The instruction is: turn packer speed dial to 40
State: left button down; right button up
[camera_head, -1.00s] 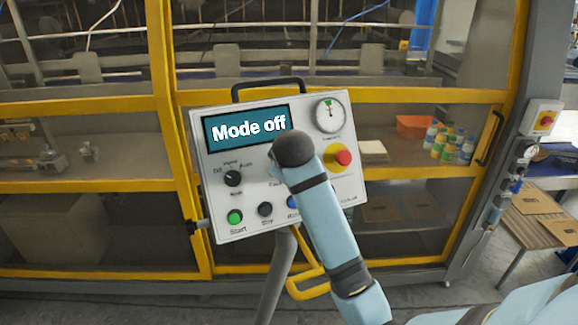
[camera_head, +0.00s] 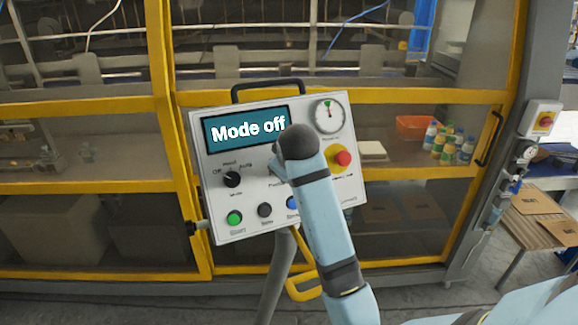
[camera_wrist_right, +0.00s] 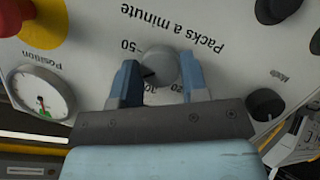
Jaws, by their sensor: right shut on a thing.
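The packer speed dial (camera_wrist_right: 160,66) is a round grey knob under the words "Packs a minute" in the right wrist view. Its dark pointer mark is on the left side of the knob, below the printed 50. Other scale numbers are partly covered by the gripper. My right gripper (camera_wrist_right: 161,78) has one finger on each side of the knob and is shut on it. In the head view my right wrist covers the dial on the control panel (camera_head: 212,207). The panel's screen (camera_head: 246,130) reads "Mode off". My left gripper is in neither view.
A red stop button (camera_head: 343,158) and a round gauge (camera_head: 328,114) are right of my wrist. The mode knob (camera_head: 232,179), green start button (camera_head: 234,217) and black button (camera_head: 265,210) are left of it. The yellow-framed machine stands behind the panel.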

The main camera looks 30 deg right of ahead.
jog(key=o, duration=0.9)
jog(key=shift+s+a+r, duration=0.15)
jog(key=shift+s+r, duration=0.15)
jog(key=shift+r, duration=0.05)
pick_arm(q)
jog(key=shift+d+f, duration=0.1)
pick_arm(e)
jog(key=v, duration=1.2)
jog(key=shift+s+a+r, duration=0.15)
jog(key=shift+s+r, duration=0.05)
jog(key=shift+r, duration=0.1)
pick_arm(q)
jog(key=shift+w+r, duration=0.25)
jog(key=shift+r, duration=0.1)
